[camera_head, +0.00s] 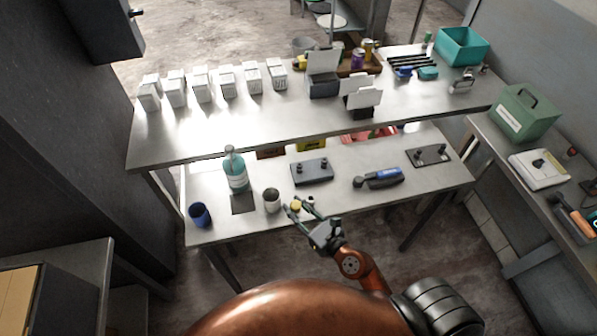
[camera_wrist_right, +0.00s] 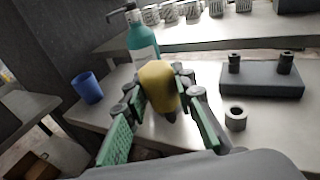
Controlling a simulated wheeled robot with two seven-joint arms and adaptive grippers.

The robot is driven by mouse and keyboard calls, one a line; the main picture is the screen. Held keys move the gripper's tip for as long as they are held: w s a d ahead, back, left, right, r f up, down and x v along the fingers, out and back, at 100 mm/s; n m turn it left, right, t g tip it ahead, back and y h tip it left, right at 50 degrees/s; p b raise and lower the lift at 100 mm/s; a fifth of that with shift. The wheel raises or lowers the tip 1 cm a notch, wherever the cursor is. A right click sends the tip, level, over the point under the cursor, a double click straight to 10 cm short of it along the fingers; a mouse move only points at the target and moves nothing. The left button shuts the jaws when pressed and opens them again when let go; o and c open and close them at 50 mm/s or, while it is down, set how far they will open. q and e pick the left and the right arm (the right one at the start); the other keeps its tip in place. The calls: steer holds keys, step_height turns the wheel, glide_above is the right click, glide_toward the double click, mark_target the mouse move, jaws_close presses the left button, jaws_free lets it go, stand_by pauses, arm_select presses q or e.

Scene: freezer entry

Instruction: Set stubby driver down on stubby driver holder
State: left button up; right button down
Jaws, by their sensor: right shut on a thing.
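The stubby driver has a rounded yellow handle; in the head view it shows as a small yellow spot (camera_head: 295,205) near the bench's front edge. In the right wrist view the driver (camera_wrist_right: 158,86) sits between the fingers of my right gripper (camera_wrist_right: 160,95), which is shut on it. The driver's tip is mostly hidden. In the head view my right gripper (camera_head: 300,208) reaches in from below. A small grey cylinder with a hole in its top, apparently the stubby driver holder (camera_wrist_right: 236,117), stands on the bench to the right of the driver, apart from it. My left gripper is not in view.
A dark block with two knobs (camera_head: 312,171) lies behind, and a blue-and-black tool (camera_head: 379,179) to the right. A raised shelf (camera_head: 200,128) overhangs the back.

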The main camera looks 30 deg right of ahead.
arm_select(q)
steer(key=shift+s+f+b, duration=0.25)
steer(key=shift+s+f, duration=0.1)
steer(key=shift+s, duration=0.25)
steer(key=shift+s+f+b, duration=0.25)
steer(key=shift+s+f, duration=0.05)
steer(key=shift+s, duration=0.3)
arm_select(e)
steer(key=w+d+r+n+g+y, duration=0.2)
steer(key=w+d, duration=0.4)
steer(key=d, duration=0.3)
steer(key=shift+w+d+r+n+g+y, duration=0.2)
steer(key=shift+r+n+g+y, duration=0.05)
steer(key=shift+n+g+y, duration=0.7)
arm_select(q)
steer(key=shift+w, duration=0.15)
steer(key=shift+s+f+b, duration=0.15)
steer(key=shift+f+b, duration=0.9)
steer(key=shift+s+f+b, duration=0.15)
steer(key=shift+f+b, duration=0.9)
arm_select(e)
steer(key=shift+f, duration=2.4)
